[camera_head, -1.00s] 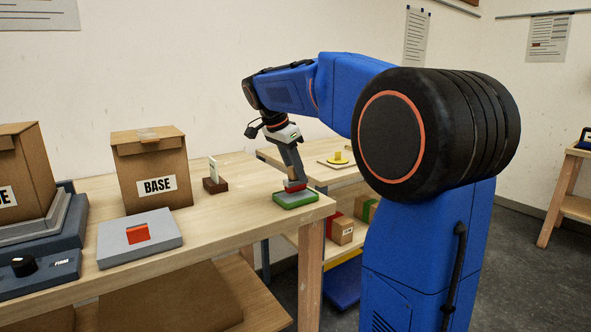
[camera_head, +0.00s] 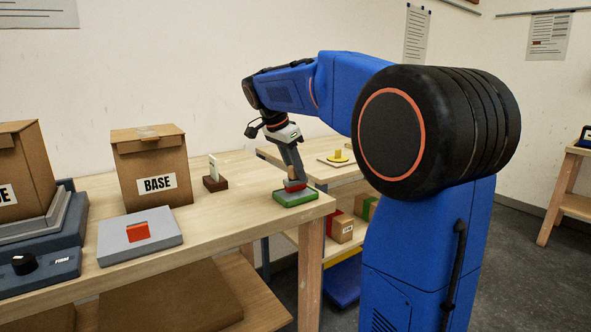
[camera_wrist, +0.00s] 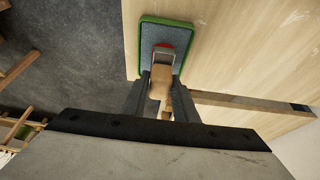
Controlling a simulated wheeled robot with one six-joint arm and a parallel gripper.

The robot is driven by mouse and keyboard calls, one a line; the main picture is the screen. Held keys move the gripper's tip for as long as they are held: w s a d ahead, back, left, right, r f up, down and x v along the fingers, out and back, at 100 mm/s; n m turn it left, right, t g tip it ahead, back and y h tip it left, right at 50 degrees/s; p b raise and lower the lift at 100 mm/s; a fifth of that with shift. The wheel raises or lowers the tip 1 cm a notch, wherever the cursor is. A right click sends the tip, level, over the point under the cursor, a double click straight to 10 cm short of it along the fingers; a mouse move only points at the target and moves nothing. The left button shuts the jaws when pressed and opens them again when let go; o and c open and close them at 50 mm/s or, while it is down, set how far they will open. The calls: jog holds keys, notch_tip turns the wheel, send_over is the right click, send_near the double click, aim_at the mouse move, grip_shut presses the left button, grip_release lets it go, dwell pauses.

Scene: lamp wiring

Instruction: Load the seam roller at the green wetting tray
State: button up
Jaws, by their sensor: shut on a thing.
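My gripper (camera_head: 292,176) is shut on the seam roller. In the wrist view the roller's wooden handle (camera_wrist: 160,86) sits between the two grey fingers. Its red head (camera_wrist: 163,48) points down at the green wetting tray (camera_wrist: 146,32). The green wetting tray (camera_head: 294,197), with a grey pad inside a green rim, lies near the right end of the wooden bench. The roller is over the pad and looks to be on it or just above it; the fingers hide the exact contact.
A box marked BASE (camera_head: 152,160), a small brown holder with a white card (camera_head: 214,180) and a grey plate with a red piece (camera_head: 112,247) stand to the left on the bench (camera_head: 225,222). The bench's right edge is close beside the tray. A yellow piece (camera_head: 338,156) lies on the table behind.

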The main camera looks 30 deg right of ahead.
jog(key=shift+f, duration=0.35)
dwell(1.2)
jog(key=shift+r, duration=3.55)
